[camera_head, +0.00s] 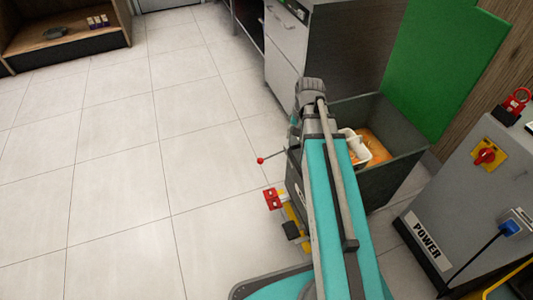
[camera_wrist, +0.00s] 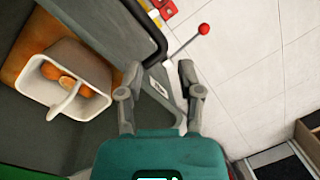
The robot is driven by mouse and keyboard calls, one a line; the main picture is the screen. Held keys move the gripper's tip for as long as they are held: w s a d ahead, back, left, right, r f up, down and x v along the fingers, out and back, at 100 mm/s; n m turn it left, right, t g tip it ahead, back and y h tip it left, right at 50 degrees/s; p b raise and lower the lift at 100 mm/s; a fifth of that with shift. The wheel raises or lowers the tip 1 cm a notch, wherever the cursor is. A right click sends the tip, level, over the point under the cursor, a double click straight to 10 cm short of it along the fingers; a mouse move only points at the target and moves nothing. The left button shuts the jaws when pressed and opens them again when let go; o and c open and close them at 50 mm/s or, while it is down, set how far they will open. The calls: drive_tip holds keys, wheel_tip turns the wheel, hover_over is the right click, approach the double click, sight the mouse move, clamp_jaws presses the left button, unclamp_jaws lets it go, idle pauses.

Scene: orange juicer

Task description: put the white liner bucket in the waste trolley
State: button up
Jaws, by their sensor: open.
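The white liner bucket (camera_wrist: 37,88) lies inside a dark grey open bin, the waste trolley (camera_wrist: 52,22), in the wrist view. The bucket has a white handle across it and several oranges in it. An orange-brown layer shows on the bin floor beside it. In the head view the bucket (camera_head: 353,143) shows partly, beside my arm, inside the trolley (camera_head: 397,178). My gripper (camera_wrist: 158,75) is open and empty. It is to the right of the bucket in the wrist view, apart from it. My arm hides the gripper in the head view.
A red-knobbed lever (camera_head: 261,160) sticks out beside my arm over the floor. A grey power cabinet (camera_head: 465,185) stands at the right, and a green panel (camera_head: 430,65) behind the trolley. A grey counter unit (camera_head: 287,50) stands behind. The tiled floor at left is clear.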

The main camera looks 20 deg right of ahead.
drive_tip(key=s+a+n+h, duration=0.1)
drive_tip(key=s+a+n, duration=0.4)
drive_tip(key=a, duration=0.6)
drive_tip(key=shift+a+n+h, duration=0.4)
wheel_tip(320, 180, up, 23)
drive_tip(key=p, duration=2.3)
drive_tip(key=shift+r+p, duration=0.2)
drive_tip(key=shift+p, duration=0.1)
